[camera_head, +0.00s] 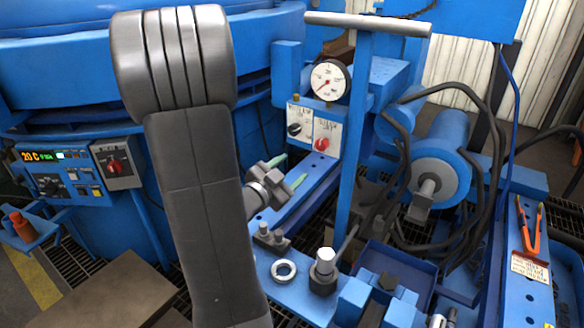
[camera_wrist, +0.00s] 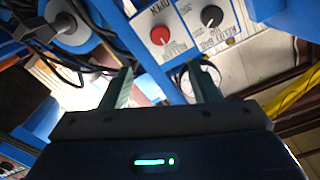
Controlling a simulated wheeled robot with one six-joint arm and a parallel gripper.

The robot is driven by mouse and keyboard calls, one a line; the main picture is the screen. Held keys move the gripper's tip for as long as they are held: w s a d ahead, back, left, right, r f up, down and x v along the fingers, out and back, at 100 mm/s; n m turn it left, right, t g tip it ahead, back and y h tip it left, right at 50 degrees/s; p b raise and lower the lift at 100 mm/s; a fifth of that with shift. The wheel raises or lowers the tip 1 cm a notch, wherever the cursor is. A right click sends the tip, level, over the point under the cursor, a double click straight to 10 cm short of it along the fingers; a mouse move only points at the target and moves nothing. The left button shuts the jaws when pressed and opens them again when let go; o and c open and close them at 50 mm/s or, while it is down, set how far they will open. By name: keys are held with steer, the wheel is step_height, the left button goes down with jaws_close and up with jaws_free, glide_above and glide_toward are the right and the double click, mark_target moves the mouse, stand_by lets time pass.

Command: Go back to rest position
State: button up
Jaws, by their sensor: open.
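My gripper (camera_head: 288,171) is right of my large grey arm link in the head view, above the blue furnace frame. Its two pale green fingers are apart, with nothing visible between them. In the wrist view, my gripper (camera_wrist: 163,85) shows both fingers spread and empty. Beyond them is a panel with a red knob (camera_wrist: 160,36) and a black knob (camera_wrist: 212,16); this view looks turned over. The same red knob (camera_head: 322,144) and black knob (camera_head: 295,129) are beyond the fingers in the head view, under a round gauge (camera_head: 331,80). My arm link hides part of the furnace.
A blue post (camera_head: 355,150) with a grey crossbar stands right of my gripper. Below are a metal ring (camera_head: 284,271) and a silver-topped cylinder (camera_head: 324,265). Black hoses (camera_head: 484,200) loop at right near orange-handled pliers (camera_head: 530,228). A control box (camera_head: 62,172) is at left.

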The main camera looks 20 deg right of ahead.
mark_target(320, 146)
steer(key=shift+w+d, duration=0.1)
steer(key=b+x, duration=0.1)
steer(key=x, duration=1.2)
steer(key=shift+w+d+b, duration=0.1)
steer(key=shift+d+b, duration=0.05)
steer(key=shift+b, duration=0.2)
steer(key=shift+w+d+r, duration=0.1)
steer(key=shift+r, duration=0.05)
steer(key=shift+n+p, duration=0.3)
steer(key=shift+p, duration=0.05)
